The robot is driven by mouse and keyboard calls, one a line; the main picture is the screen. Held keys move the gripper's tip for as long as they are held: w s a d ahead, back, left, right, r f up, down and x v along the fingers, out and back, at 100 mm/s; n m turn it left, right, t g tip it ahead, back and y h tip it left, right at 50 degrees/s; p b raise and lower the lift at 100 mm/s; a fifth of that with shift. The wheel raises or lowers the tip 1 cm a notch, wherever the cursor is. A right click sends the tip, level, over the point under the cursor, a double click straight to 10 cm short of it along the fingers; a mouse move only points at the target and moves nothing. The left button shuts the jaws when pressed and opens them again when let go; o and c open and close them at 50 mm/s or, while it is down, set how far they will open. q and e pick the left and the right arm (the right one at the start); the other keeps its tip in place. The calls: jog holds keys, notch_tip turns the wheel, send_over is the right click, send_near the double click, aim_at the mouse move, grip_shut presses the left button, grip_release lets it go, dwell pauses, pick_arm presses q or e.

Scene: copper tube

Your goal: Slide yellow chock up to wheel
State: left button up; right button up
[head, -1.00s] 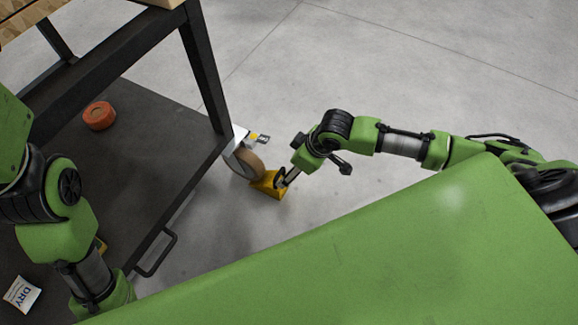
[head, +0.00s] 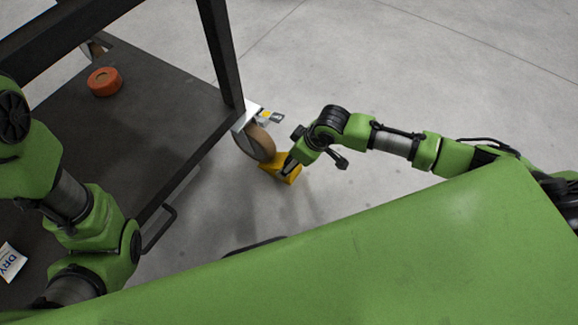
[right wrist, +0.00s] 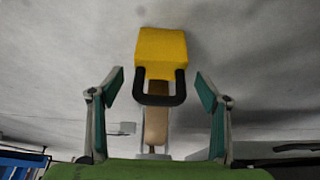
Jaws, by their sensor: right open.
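The yellow chock (head: 288,176) is on the floor right at the brown caster wheel (head: 262,142) of the cart; I cannot tell whether they touch. My right gripper (head: 287,165) is at the chock in the head view and partly covers it. In the right wrist view the gripper (right wrist: 160,80) is open, with one finger on each side of the chock's black handle (right wrist: 160,99) and clear of it. The chock (right wrist: 160,52) is just beyond the fingertips, and the wheel (right wrist: 156,126) shows below the handle. My left arm is at the left, its gripper out of sight.
The dark cart (head: 150,125) has a lower shelf with an orange roll (head: 104,82) and a white packet marked DRY (head: 10,262). A black cart handle (head: 160,230) sticks out at the shelf edge. The concrete floor to the right is clear.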

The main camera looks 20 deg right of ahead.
jog(key=shift+b+x, duration=0.85)
jog(key=shift+x, duration=0.85)
jog(key=c, duration=1.7)
jog(key=o, duration=1.7)
jog(key=shift+d+r, duration=0.1)
jog(key=shift+r, duration=0.1)
jog(key=v, duration=1.1)
jog(key=shift+r, duration=0.3)
